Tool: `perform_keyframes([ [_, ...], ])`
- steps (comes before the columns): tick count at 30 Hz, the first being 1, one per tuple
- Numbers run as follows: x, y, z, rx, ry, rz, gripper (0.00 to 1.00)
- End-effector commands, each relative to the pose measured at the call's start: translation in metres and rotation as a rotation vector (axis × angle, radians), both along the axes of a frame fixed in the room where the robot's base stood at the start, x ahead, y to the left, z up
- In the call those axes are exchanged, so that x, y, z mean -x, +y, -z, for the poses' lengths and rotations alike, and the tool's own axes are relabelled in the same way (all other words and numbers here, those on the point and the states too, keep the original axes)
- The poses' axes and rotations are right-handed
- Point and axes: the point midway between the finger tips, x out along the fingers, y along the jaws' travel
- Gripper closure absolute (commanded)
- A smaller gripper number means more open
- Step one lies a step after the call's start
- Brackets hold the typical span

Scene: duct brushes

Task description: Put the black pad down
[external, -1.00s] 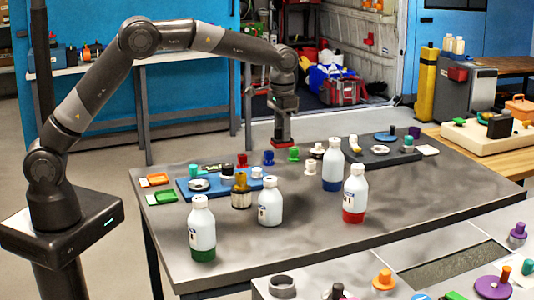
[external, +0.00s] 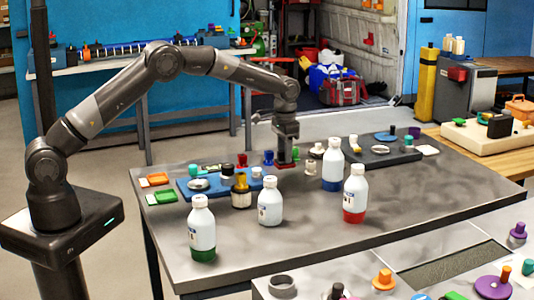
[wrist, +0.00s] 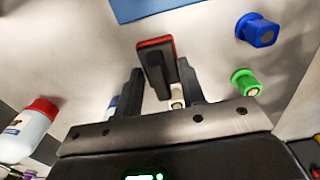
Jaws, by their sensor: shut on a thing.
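The black pad (external: 286,161) has a dark handle and a red underside. In the wrist view the pad (wrist: 155,48) shows as a dark block with a red rim, beyond and between my two fingers. My gripper (external: 287,143) points down and is shut on the pad's handle. The pad is low over the back of the grey table (external: 300,222), close to the green knob. I cannot tell whether its underside touches the surface. The green knob (wrist: 246,82) and blue knob (wrist: 257,30) are to the pad's right in the wrist view.
A blue board (external: 190,189) with small parts is left of the pad. A dark tray (external: 378,157) is to the right. Several white bottles, one with a blue base (external: 332,168), stand nearer the front.

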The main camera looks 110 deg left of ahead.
Motion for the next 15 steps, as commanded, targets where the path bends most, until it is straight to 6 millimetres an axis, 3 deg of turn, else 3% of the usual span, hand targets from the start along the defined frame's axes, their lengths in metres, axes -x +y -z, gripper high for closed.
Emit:
perform_keyframes([
  [5,0.002,0.006,0.008,0.001,0.001,0.0,0.93],
  [12,0.002,0.006,0.041,0.001,0.001,0.0,0.93],
  [15,0.002,0.006,0.044,-0.001,-0.001,0.0,0.93],
])
